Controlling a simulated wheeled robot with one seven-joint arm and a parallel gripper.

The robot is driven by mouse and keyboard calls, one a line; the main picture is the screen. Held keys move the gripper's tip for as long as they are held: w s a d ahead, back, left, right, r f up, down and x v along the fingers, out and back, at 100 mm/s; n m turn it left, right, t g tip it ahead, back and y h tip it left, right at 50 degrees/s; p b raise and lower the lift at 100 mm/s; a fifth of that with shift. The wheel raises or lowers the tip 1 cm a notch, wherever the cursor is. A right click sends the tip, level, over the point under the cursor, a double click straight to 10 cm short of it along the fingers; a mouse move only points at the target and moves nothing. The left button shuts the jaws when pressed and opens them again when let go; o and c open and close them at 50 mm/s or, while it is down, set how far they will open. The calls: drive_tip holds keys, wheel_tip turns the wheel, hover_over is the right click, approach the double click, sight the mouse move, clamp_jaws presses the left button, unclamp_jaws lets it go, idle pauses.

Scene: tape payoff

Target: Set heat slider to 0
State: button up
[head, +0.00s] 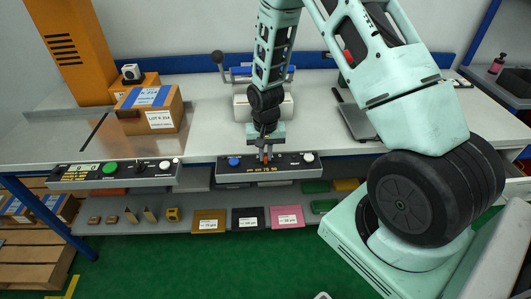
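A dark control panel (235,172) is fixed to the bench's front edge at the middle. It has a blue button (234,161), a small yellow readout (266,169) too small to read surely, and a white knob (308,157). My gripper (266,157) points down at the middle of this panel, between the blue button and the white knob. The gripper and arm hide the panel part behind them, and I cannot make out a heat slider or its setting. I cannot tell whether the fingers are open or touch anything.
A second panel (123,179) with a green button (110,167) sits on the left bench edge. A cardboard box (160,112) stands behind it. A laptop (356,121) lies at the right. The bench (205,115) is clear left of my arm. Shelf boxes are below.

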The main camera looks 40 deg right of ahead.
sight(282, 162)
drive_tip(key=shift+s+d, duration=0.5)
drive_tip(key=shift+d, duration=0.25)
drive_tip(key=shift+s+d, duration=0.5)
drive_tip(key=shift+d, duration=0.25)
drive_tip(key=shift+s+d, duration=0.5)
drive_tip(key=shift+d, duration=0.25)
clamp_jaws()
drive_tip(key=o, duration=0.7)
unclamp_jaws()
drive_tip(key=shift+d, duration=0.1)
drive_tip(key=shift+r, duration=0.1)
wheel_tip(282, 162, up, 17)
drive_tip(key=shift+r+b, duration=0.15)
drive_tip(key=shift+b, duration=0.85)
